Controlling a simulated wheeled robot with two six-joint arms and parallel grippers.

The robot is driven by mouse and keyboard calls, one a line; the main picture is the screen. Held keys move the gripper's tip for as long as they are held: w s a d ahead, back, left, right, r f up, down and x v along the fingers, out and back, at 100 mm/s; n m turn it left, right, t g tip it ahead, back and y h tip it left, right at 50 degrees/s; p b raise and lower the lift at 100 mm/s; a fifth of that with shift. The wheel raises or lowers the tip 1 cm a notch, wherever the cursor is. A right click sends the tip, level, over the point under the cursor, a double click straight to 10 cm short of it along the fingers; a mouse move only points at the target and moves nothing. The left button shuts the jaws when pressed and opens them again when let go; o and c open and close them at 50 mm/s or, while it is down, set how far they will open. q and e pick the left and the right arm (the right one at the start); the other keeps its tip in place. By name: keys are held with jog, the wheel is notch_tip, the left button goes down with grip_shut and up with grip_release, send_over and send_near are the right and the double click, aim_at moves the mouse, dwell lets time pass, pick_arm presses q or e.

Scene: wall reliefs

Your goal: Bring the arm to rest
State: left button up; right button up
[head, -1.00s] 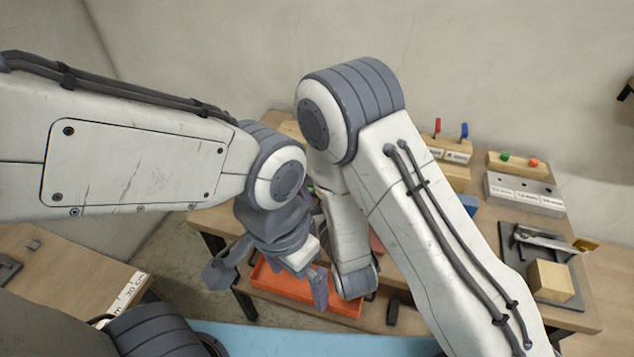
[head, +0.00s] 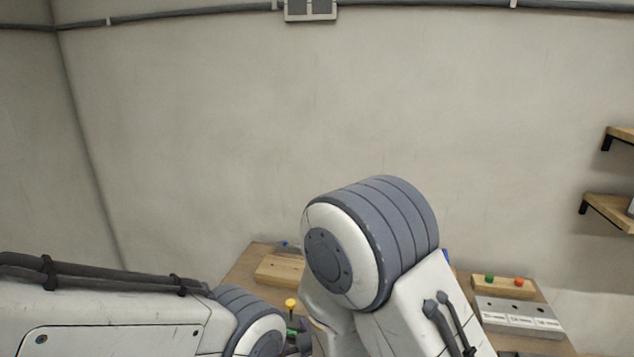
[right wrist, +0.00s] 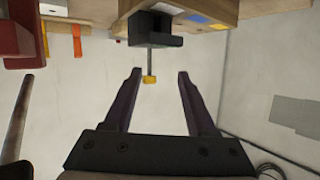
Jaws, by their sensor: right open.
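My right arm (head: 370,250) stands folded in the middle of the head view and covers much of the bench. Its gripper is hidden there. In the right wrist view my right gripper (right wrist: 159,74) is open, its two dark fingers apart with nothing gripped. A yellow-tipped rod (right wrist: 150,79) on a black block (right wrist: 155,30) shows between and beyond the fingertips; I cannot tell how far off it is. My left arm (head: 120,325) comes in low from the left; its gripper is not in view.
Behind the arms is a wooden bench (head: 242,278) with a wooden block (head: 280,270), a yellow-topped peg (head: 291,304), a rack with green and orange pegs (head: 505,286) and a grey labelled block (head: 520,314). Wall shelves (head: 610,208) are at right.

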jog(key=s+d+r+n+g+h, duration=0.1)
jog(key=s+d+r+g, duration=0.1)
jog(key=s, duration=0.6)
jog(key=s+d+r+n+g+h, duration=0.1)
jog(key=s+d+r+g, duration=0.1)
jog(key=s+d+g, duration=0.2)
jog(key=s+d+r+n+g+h, duration=0.1)
jog(key=s+d+r+g+h, duration=0.1)
jog(key=s+g, duration=0.5)
jog(key=s+d+r, duration=0.1)
jog(key=s+d, duration=0.1)
jog(key=s, duration=0.3)
jog(key=shift+s+n, duration=0.15)
jog(key=shift+n, duration=0.25)
